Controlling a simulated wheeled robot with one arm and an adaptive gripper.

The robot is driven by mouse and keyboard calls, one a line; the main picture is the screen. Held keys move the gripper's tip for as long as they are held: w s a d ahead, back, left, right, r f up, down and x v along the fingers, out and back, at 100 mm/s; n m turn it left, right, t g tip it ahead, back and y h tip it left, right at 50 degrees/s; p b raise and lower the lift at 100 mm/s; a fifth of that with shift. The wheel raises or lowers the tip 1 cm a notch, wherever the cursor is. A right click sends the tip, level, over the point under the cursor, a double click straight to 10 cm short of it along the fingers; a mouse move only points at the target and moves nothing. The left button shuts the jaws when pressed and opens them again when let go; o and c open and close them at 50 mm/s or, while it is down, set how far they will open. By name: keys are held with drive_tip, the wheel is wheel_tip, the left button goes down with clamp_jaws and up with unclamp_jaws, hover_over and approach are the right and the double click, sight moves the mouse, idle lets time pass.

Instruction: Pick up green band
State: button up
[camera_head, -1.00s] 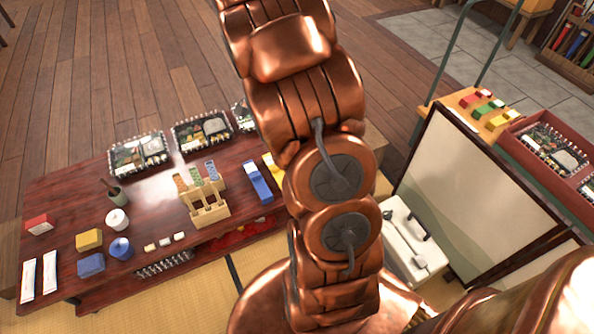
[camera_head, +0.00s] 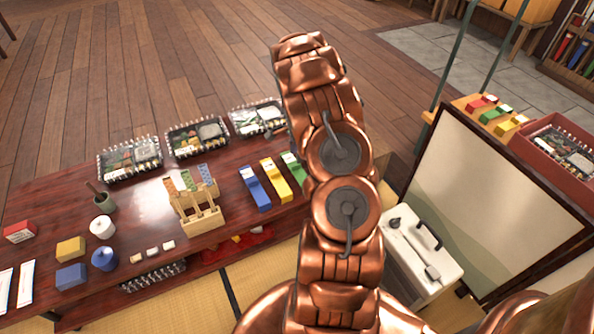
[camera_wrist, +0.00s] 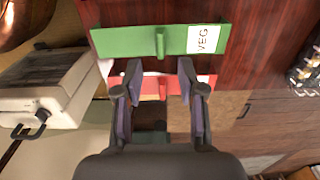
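The green band (camera_wrist: 125,41) lies flat on the dark red table in the wrist view. It has a white VEG label at its right end and a small raised green tab at its middle. In the head view the green band (camera_head: 291,165) is partly hidden by my arm, right of the yellow band (camera_head: 275,180) and the blue band (camera_head: 254,188). My gripper (camera_wrist: 160,68) is open and empty, its fingertips just below the green band in the wrist picture. A red band (camera_wrist: 150,86), also with a tab, shows between the fingers, near the table edge.
A wooden rack (camera_head: 195,208) stands left of the bands. A white case (camera_head: 420,252) and a framed panel (camera_head: 480,200) stand right of my arm. Another lunch box (camera_wrist: 306,72) is at the wrist view's right edge.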

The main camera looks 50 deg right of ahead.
sight(296, 165)
drive_tip(key=shift+a+f+b, duration=0.2)
drive_tip(key=shift+f+b, duration=0.4)
drive_tip(key=shift+f, duration=2.3)
clamp_jaws()
